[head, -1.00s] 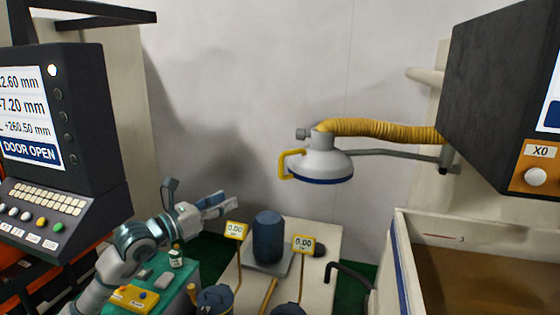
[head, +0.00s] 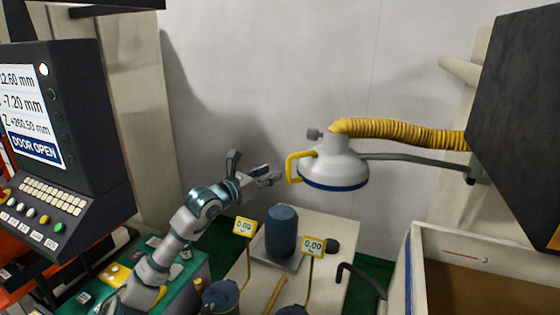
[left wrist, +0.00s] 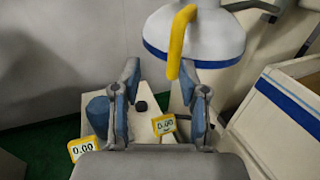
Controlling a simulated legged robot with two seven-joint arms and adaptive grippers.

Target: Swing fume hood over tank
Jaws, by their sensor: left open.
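The fume hood (head: 333,168) is a white dome with a blue rim and a yellow handle (head: 292,168) on its left side. It hangs from a grey swing arm (head: 420,159) with a yellow corrugated hose (head: 400,133). The tank (head: 470,249), with brownish contents, stands to the lower right; the hood is left of it. My left gripper (head: 274,177) is just left of the handle, apparently apart from it. In the left wrist view the gripper (left wrist: 160,92) is open, with the handle (left wrist: 178,40) ahead, above its fingers. My right gripper is not in view.
A blue cylinder (head: 282,230) stands on a plate on the pale table below the hood, with two yellow 0.00 displays (head: 243,227) nearby. A control panel (head: 50,150) stands at the left. A dark box (head: 525,130) hangs at the right.

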